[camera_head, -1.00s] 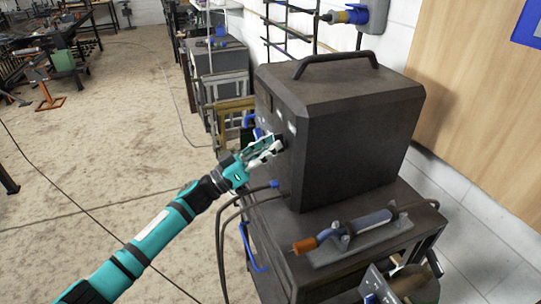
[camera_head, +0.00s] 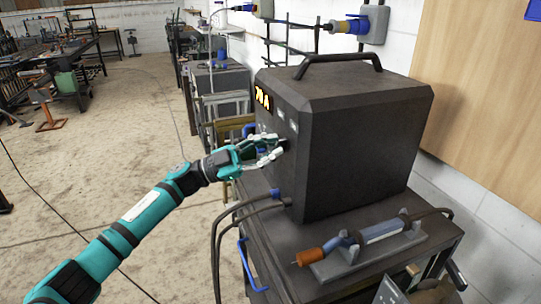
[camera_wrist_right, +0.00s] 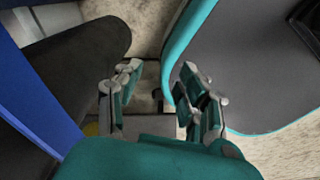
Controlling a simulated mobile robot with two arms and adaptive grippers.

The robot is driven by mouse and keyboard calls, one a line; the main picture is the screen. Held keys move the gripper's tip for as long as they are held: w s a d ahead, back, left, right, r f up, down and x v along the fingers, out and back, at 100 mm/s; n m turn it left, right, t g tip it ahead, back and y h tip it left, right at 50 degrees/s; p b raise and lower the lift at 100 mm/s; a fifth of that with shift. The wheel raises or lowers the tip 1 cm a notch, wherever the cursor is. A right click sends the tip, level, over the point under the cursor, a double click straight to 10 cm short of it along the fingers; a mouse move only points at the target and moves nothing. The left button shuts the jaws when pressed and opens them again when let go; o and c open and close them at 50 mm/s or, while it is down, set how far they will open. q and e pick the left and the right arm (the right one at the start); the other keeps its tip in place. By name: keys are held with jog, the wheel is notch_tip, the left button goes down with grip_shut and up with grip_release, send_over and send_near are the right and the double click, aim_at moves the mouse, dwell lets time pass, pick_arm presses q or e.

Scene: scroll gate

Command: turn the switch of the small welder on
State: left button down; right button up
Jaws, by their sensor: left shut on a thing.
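The small welder (camera_head: 362,150) is a dark grey box with a top handle, standing on a cart. Its front panel faces left and shows a lit orange display (camera_head: 263,98) with digits and an "A". My left gripper (camera_head: 277,148) is at the lower part of this panel, its fingers shut on the dark switch (camera_head: 283,144). The fingers partly hide the switch, so its exact angle cannot be read. My right gripper (camera_wrist_right: 160,82) shows in the right wrist view with its fingers apart and nothing between them.
The cart top (camera_head: 290,238) carries a torch (camera_head: 370,236) on a holder in front of the welder. Cables (camera_head: 228,222) hang from the welder's front. Wall sockets (camera_head: 372,24) are behind. Open floor (camera_head: 110,140) lies to the left.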

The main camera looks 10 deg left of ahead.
pick_arm(q)
jog(key=shift+f+m+g, duration=0.1)
jog(key=shift+m+g, duration=0.3)
jog(key=shift+m, duration=0.3)
jog(key=shift+b, duration=0.3)
jog(key=c, duration=1.3)
grip_release()
jog(key=shift+c, duration=0.2)
jog(key=shift+a, duration=0.1)
jog(key=v, duration=1.2)
